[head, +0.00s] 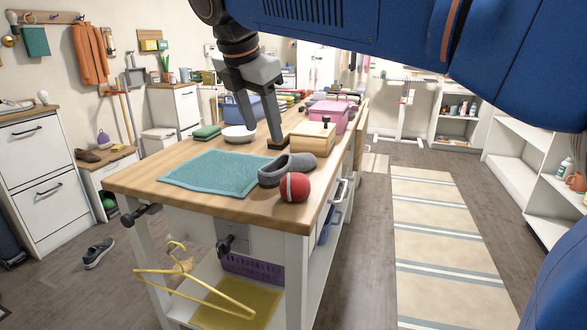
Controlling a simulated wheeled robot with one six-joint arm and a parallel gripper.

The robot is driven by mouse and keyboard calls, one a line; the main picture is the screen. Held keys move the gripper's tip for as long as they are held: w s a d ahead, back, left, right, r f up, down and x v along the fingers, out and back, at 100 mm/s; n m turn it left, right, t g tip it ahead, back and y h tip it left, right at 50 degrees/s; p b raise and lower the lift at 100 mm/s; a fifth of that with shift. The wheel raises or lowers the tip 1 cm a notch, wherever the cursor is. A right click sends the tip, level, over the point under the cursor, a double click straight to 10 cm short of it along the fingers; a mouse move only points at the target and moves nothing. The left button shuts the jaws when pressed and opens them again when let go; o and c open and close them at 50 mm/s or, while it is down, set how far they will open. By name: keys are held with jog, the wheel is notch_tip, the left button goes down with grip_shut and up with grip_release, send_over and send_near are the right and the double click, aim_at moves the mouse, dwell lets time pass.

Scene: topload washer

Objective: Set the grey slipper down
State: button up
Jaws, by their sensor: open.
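The grey slipper (296,164) lies on the wooden tabletop near its front right corner, beside the right edge of a teal cloth (214,172). A red ball (294,187) with a pale stripe is close in front of it and covers part of its near side. My gripper (263,137) points down over the table just behind the slipper in the picture. Its fingers are spread, and nothing shows between them. I cannot tell its exact height above the table. The slipper looks apart from the fingers.
A wooden box (312,139) stands right behind the slipper, with a pink box (330,117) farther back. A white bowl (239,134) and a green folded cloth (207,132) are on the far left of the tabletop. A striped rug (437,225) lies on the floor at right.

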send_near(272, 167)
jog(key=shift+s+d+f, duration=0.3)
jog(key=shift+f, duration=0.2)
jog(key=shift+s+d+f, duration=0.3)
jog(key=shift+s+f, duration=0.05)
jog(key=shift+f, duration=0.2)
jog(key=shift+a+x, duration=0.2)
jog(key=shift+x, duration=2.9)
jog(key=c, duration=0.9)
